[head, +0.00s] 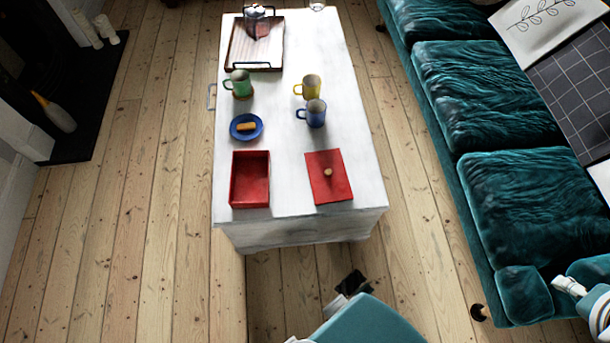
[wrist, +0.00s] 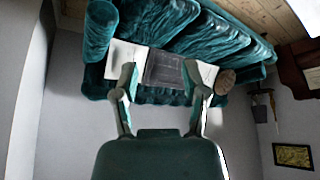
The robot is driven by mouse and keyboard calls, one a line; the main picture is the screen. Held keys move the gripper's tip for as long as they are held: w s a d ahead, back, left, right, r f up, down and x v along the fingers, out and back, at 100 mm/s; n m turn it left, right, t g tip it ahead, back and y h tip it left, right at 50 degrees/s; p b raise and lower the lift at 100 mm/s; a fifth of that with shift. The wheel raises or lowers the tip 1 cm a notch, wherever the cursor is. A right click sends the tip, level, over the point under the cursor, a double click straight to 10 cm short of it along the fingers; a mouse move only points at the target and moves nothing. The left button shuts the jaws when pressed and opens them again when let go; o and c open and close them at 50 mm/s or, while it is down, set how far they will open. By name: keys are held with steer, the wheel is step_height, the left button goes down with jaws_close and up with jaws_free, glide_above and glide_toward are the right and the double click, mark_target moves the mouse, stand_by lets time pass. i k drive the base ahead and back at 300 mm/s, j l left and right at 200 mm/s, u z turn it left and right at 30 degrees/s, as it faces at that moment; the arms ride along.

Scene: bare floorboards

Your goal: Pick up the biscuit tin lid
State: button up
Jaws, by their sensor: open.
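The biscuit tin lid (head: 321,188) is a flat red square with a small tan knob. It lies on the near right part of the white table. The open red tin (head: 263,167) stands to its left, apart from it, and looks empty. In the wrist view my gripper (wrist: 159,72) is open, its two fingers apart with nothing between them. It points towards the teal sofa. The lid and tin do not show in the wrist view, and my gripper is well away from the lid.
On the white table (head: 290,145) stand a blue mug (head: 316,113), a yellow mug (head: 312,87), a green mug (head: 241,84), a blue plate (head: 237,133) with a biscuit, and a wooden tray (head: 250,50). The sofa (head: 470,120) is to the right.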

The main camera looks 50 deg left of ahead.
mark_target(329, 181)
steer(key=i+u, duration=0.15)
steer(key=u, duration=0.25)
steer(key=i+u, duration=0.15)
steer(key=u, duration=0.25)
steer(key=i+l+u, duration=0.1)
steer(key=u, duration=0.25)
steer(key=i+l+u, duration=0.1)
steer(key=u, duration=0.3)
steer(key=i+l+u, duration=0.1)
steer(key=i+u, duration=0.25)
steer(key=i+l+u, duration=0.1)
steer(key=u, duration=0.25)
